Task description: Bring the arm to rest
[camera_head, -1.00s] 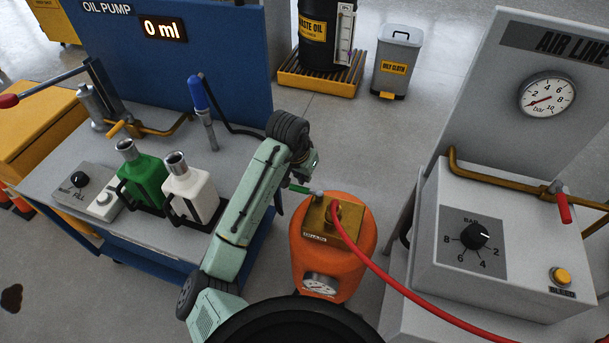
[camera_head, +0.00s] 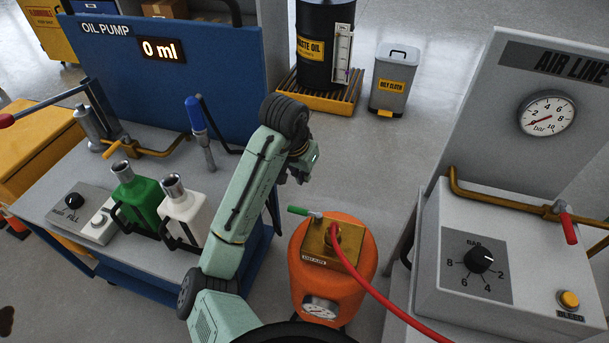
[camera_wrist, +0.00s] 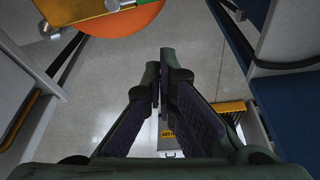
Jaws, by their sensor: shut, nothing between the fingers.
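My arm (camera_head: 247,190) is pale green and rises from the bottom middle of the head view, bent at a dark joint near the top. My gripper (camera_wrist: 161,82) shows in the wrist view with its two dark fingers shut and nothing between them. In the head view the gripper is mostly hidden behind the wrist, above and left of the orange tank. It is apart from the tank and hangs over open floor in the wrist view.
The orange tank (camera_head: 362,258) has a green lever (camera_head: 305,212) and a red hose (camera_head: 368,280). The oil pump bench (camera_head: 150,150) with a green can (camera_head: 140,188) and white can (camera_head: 184,213) stands left. The air line box (camera_head: 440,215) is right. Clear floor lies behind the tank.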

